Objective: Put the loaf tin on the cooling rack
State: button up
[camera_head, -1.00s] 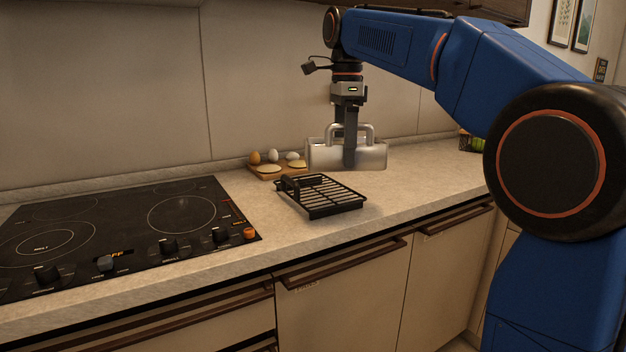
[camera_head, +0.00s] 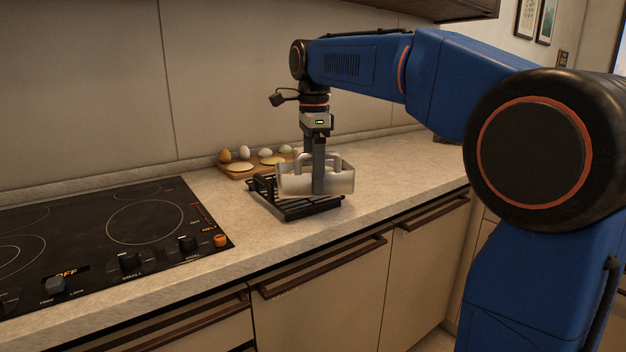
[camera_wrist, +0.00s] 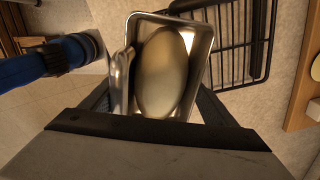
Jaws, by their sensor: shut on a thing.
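The loaf tin (camera_head: 343,183) is a shiny metal tin with raised handles. My gripper (camera_head: 319,188) points down and is shut on it. In the wrist view the tin (camera_wrist: 207,45) holds a large pale oval thing (camera_wrist: 163,72). The black wire cooling rack (camera_head: 298,213) lies on the counter, and the tin covers much of it in the head view. The rack also shows in the wrist view (camera_wrist: 256,17), partly behind the tin. I cannot tell whether the tin touches the rack.
A wooden board (camera_head: 236,172) with several eggs and flat pale rounds lies behind the rack. A black cooktop (camera_head: 100,235) with knobs is at the left. The counter (camera_head: 405,172) to the right is clear. The wall stands close behind.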

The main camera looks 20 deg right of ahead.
jog(key=shift+f, duration=0.85)
jog(key=o, duration=1.6)
jog(key=shift+c, duration=0.2)
notch_tip(320, 180, up, 12)
jog(key=shift+s, duration=0.1)
